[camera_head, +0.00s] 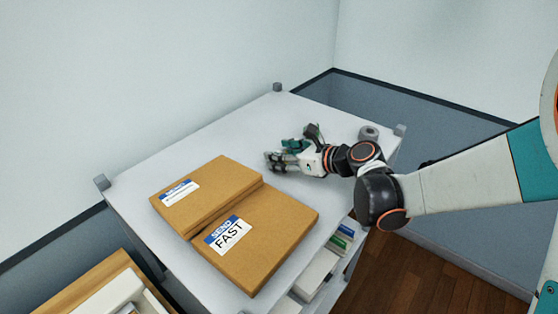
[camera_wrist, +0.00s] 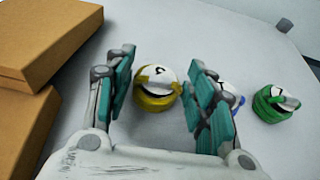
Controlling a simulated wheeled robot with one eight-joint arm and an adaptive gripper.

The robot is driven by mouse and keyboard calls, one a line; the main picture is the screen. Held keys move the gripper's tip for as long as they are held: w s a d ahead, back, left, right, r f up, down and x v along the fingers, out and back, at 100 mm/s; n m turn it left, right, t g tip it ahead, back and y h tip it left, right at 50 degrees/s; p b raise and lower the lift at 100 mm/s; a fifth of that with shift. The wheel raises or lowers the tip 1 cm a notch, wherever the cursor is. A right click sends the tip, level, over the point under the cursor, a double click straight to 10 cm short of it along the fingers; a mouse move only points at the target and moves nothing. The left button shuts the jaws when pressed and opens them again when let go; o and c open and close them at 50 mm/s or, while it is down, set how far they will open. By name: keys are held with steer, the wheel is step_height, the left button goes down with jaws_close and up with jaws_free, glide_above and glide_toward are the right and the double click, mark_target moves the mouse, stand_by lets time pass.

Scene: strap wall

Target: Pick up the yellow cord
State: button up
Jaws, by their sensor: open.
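The yellow cord (camera_wrist: 155,101) is a round coil with a white label on top. In the wrist view it lies on the white table top, between and beyond the spread fingers of my gripper (camera_wrist: 158,85). The fingers are open and appear apart from the coil. In the head view my gripper (camera_head: 278,160) is low over the table, right of the cardboard boxes. The yellow cord cannot be made out there, as the hand hides that spot.
A green coil (camera_wrist: 272,104) lies at the right, and a blue coil (camera_wrist: 238,100) is partly hidden behind my right finger. Cardboard boxes (camera_head: 262,232) lie at the left. A grey roll (camera_head: 369,133) sits near the far right corner. The table's back left (camera_head: 200,135) is clear.

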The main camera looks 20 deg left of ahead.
steer(key=shift+w+a+f, duration=0.15)
steer(key=shift+a, duration=0.15)
steer(key=c, duration=0.7)
steer(key=shift+c, duration=0.2)
